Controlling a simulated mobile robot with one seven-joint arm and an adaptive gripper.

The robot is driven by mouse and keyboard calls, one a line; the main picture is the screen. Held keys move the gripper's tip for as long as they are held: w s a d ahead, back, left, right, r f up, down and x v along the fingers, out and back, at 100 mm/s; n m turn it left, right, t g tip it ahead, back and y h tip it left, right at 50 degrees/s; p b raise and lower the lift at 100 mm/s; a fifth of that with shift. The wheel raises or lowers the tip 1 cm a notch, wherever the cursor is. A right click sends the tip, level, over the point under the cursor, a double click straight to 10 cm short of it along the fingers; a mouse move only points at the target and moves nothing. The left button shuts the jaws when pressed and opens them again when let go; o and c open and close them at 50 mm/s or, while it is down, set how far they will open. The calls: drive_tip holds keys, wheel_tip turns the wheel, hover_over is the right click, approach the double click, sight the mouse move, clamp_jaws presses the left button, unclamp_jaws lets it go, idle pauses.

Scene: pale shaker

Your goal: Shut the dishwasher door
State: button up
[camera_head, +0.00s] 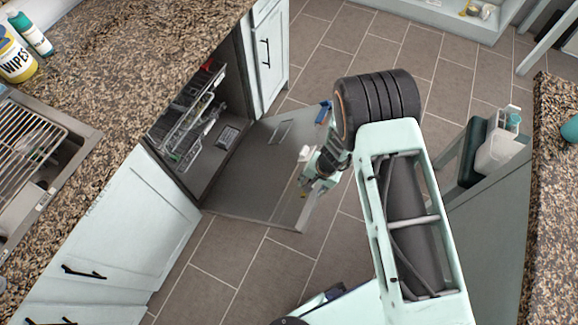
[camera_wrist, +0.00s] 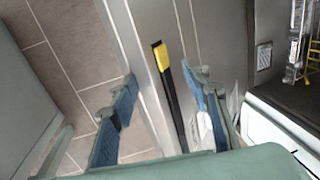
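The dishwasher door (camera_head: 252,172) hangs open, folded down and out from the cabinet, its grey inner face up. The dishwasher's inside (camera_head: 215,115) is exposed. My gripper (camera_head: 318,165) is at the door's outer edge, partly hidden by my wrist. In the wrist view my gripper (camera_wrist: 162,88) is open, with its two blue-padded fingers apart. The door's inner face (camera_wrist: 217,40) and pale edge strip show beyond the fingers. I cannot tell whether the fingers touch the door.
A wire rack (camera_head: 195,122) with items sits inside the dishwasher. A granite counter (camera_head: 120,55) with a sink is at left. Tiled floor (camera_head: 255,275) is clear in front of and beyond the door. Another counter (camera_head: 553,190) stands at right.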

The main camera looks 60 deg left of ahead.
wheel_tip(320, 180, up, 8)
drive_tip(key=w+d+p, duration=0.1)
drive_tip(key=p, duration=0.3)
drive_tip(key=shift+d, duration=0.15)
idle(0.4)
drive_tip(key=shift+w, duration=0.15)
idle(0.4)
